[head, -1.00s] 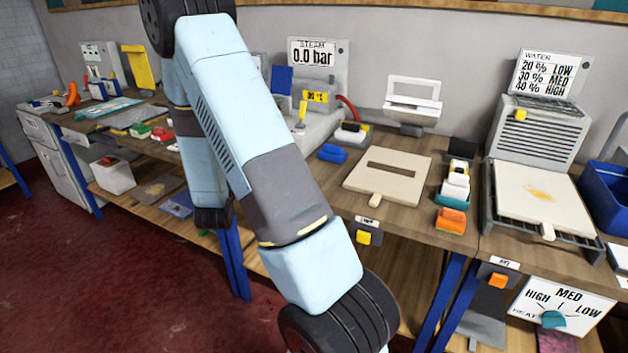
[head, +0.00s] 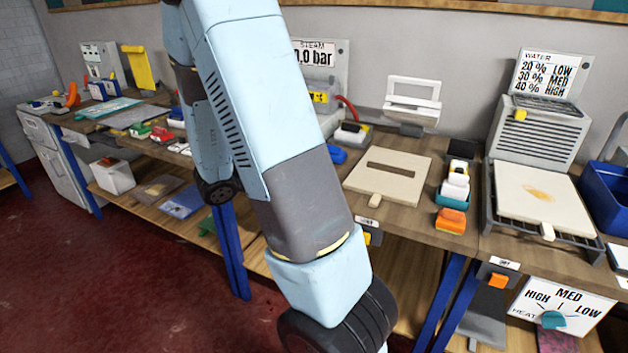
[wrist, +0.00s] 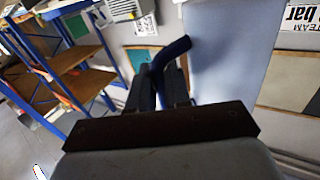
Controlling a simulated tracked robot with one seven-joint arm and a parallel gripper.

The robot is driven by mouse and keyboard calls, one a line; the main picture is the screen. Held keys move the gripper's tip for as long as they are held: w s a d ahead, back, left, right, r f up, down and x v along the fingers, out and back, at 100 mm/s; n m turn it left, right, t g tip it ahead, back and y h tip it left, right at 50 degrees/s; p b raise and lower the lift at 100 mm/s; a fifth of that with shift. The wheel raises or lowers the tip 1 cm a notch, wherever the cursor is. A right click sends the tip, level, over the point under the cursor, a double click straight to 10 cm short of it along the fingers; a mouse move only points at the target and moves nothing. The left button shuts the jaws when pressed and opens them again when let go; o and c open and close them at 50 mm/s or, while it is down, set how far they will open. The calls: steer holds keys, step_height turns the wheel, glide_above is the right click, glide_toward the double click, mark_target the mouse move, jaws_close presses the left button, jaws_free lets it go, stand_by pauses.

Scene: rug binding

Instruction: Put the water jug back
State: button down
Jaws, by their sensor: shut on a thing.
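My gripper (wrist: 160,92) shows in the wrist view, its dark fingers shut on a dark blue curved thing (wrist: 173,50). This thing rises between the fingers and bends to the right at its top, like a handle. Its lower part is hidden behind the fingers and the gripper's body, so I cannot tell whether it is the water jug. No other whole jug is plain to see. In the head view my arm crosses the middle of the picture and my gripper is out of frame below.
A workbench (head: 408,222) runs along the wall with a slotted cream board (head: 387,176). The water station (head: 540,130), a grille with a cream pad (head: 520,190), and a blue bin (head: 606,190) stand at the right. The red floor (head: 130,290) at left is clear.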

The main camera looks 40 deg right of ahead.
steer(key=shift+s+d, duration=0.15)
steer(key=shift+d, duration=0.05)
steer(key=w+d+f, duration=0.2)
steer(key=d+f, duration=0.1)
steer(key=d, duration=0.1)
steer(key=w+d+f, duration=0.2)
steer(key=d+f, duration=0.1)
steer(key=w+d+f, duration=0.2)
steer(key=d+f, duration=0.1)
steer(key=d, duration=0.1)
steer(key=shift+d+f, duration=0.2)
steer(key=shift+d, duration=0.1)
steer(key=shift+w+d+f, duration=0.1)
steer(key=shift+d+f, duration=0.15)
steer(key=shift+f, duration=1.5)
steer(key=c, duration=1)
jaws_free()
steer(key=shift+f, duration=0.1)
steer(key=shift+c, duration=0.2)
